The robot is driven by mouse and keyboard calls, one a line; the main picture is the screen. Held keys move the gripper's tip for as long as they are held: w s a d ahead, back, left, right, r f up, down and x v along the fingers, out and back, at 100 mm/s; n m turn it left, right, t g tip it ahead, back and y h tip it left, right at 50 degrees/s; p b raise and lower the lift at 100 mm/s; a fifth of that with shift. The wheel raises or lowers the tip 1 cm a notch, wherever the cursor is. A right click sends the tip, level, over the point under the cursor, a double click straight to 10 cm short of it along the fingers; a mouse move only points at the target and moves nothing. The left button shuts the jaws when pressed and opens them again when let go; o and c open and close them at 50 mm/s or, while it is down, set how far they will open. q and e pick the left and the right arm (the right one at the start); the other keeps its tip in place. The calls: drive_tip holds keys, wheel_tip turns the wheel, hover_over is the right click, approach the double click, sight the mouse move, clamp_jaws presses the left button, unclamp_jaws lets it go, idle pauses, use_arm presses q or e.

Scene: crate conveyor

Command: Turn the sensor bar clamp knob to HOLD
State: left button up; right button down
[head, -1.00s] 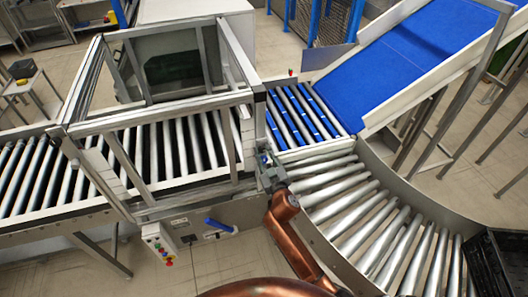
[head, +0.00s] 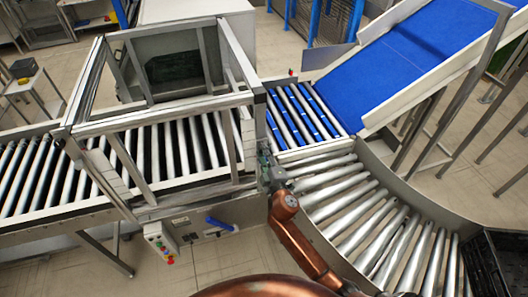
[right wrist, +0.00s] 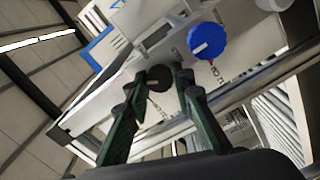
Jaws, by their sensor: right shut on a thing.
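In the right wrist view, my right gripper (right wrist: 162,80) has its two dark green fingers shut on a small black knob (right wrist: 158,79) with a pale pointer line. The fingertips sit on either side of the knob, against a pale panel (right wrist: 125,68). Printed lettering beside the knob is too small and tilted to read surely, so I cannot tell its setting. A larger blue knob (right wrist: 207,41) with a white pointer mark is beside it, apart from the fingers. In the head view my right gripper (head: 267,170) is at the frame's right post and hides the black knob. My left gripper is not in view.
A metal guard frame (head: 150,113) stands over the roller conveyor (head: 45,180). Curved rollers (head: 370,220) lie right of my arm, and a blue belt (head: 420,45) slopes up behind.

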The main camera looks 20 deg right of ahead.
drive_tip(key=n+p, duration=0.1)
drive_tip(key=n, duration=0.4)
drive_tip(key=shift+n, duration=0.4)
idle(0.4)
drive_tip(key=c, duration=1.7)
unclamp_jaws()
drive_tip(key=shift+o, duration=0.2)
drive_tip(key=s, duration=1.2)
drive_tip(key=shift+d, duration=0.2)
